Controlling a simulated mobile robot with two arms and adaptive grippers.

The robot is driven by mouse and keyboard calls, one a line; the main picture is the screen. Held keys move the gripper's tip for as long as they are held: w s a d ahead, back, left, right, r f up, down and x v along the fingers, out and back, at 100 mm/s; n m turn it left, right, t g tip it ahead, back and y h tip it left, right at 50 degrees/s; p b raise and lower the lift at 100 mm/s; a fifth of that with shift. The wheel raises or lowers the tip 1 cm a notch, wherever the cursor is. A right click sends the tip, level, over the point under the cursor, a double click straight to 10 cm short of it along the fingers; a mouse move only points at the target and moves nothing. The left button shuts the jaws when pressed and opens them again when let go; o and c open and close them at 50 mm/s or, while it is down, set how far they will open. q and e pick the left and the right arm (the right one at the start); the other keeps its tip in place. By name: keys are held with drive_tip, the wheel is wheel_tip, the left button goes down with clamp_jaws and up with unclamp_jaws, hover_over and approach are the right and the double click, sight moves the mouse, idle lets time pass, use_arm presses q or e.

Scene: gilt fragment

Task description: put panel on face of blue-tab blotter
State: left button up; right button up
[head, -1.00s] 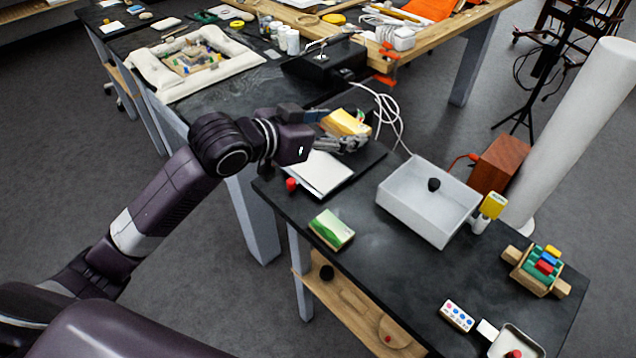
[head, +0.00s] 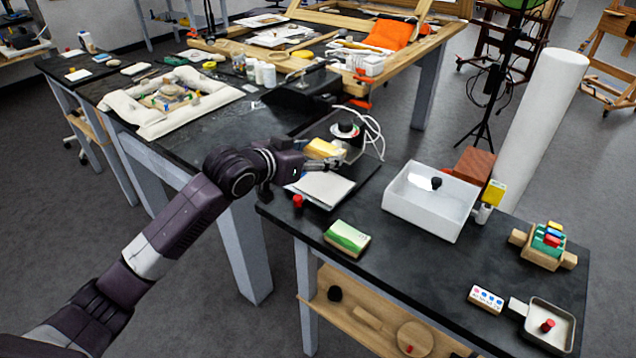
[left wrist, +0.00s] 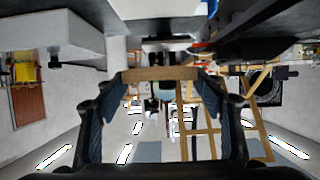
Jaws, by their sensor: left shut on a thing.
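My left gripper (head: 335,160) is shut on a yellow, wood-edged panel (head: 322,149) and holds it above the table, by the white pad. In the left wrist view the panel (left wrist: 160,74) shows edge-on as a tan bar between the fingers. A white pad (head: 325,190) lies on a dark mat just below the gripper; it may be the blotter, but I cannot make out a blue tab. The wrist and fingers hide part of the space behind them. My right gripper is not in view.
A white tray (head: 425,218) with a black knob stands right of the pad. A green-and-white box (head: 347,238) and a red knob (head: 298,201) lie in front. A dark round device (head: 345,130) with a white cable stands behind the gripper. Bare tabletop lies between box and tray.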

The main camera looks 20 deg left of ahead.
sight(318, 190)
use_arm(q)
wheel_tip(318, 190, down, 4)
drive_tip(key=shift+r, duration=0.25)
drive_tip(key=shift+f, duration=0.65)
wheel_tip(318, 190, down, 4)
drive_tip(key=shift+r, duration=0.25)
drive_tip(key=shift+f, duration=0.25)
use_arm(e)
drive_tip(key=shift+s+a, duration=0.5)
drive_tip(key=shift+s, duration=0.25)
use_arm(q)
drive_tip(key=shift+f, duration=0.1)
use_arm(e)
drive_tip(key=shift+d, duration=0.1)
use_arm(q)
drive_tip(key=o, duration=1.1)
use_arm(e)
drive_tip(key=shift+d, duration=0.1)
